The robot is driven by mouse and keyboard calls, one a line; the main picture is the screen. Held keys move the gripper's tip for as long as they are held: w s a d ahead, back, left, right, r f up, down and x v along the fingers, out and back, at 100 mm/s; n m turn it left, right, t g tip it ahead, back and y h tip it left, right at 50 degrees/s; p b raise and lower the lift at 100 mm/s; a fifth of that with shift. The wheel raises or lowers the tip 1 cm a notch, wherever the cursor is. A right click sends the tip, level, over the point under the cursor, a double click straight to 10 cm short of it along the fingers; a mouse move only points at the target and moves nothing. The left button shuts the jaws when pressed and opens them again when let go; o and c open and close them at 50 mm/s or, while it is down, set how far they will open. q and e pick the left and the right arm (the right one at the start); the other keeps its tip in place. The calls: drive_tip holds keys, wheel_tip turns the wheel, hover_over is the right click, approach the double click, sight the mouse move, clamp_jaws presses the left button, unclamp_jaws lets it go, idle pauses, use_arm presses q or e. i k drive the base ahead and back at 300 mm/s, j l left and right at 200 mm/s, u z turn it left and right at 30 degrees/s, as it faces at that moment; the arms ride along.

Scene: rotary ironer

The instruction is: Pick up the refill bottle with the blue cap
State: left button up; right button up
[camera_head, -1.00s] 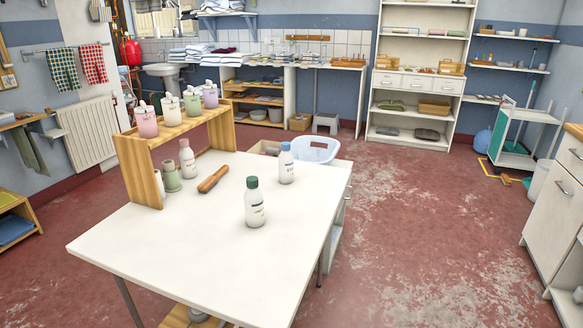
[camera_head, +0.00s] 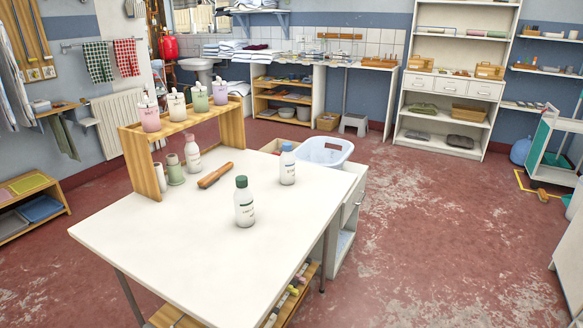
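The refill bottle with the blue cap (camera_head: 288,165) stands upright on the white table (camera_head: 180,262), near its far right edge. It is white with a dark printed label. A similar white bottle with a green cap (camera_head: 244,203) stands closer to me and a little left. Neither of my grippers shows in the head view.
A wooden rack (camera_head: 152,172) on the table carries several pump bottles. A wooden-handled tool (camera_head: 215,175), a green-grey container (camera_head: 175,170) and a white one lie or stand nearby. Floor to the right (camera_head: 430,235) is clear.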

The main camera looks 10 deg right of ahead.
sight(287, 159)
drive_tip(key=i+l+u, duration=0.15)
drive_tip(key=l, duration=0.6)
drive_tip(key=i+l, duration=0.15)
drive_tip(key=l, duration=0.2)
drive_tip(key=i+l+u, duration=0.15)
drive_tip(key=l, duration=0.25)
drive_tip(key=i+l, duration=0.1)
drive_tip(key=l, duration=0.25)
drive_tip(key=i+l+u, duration=0.15)
drive_tip(key=l, duration=0.25)
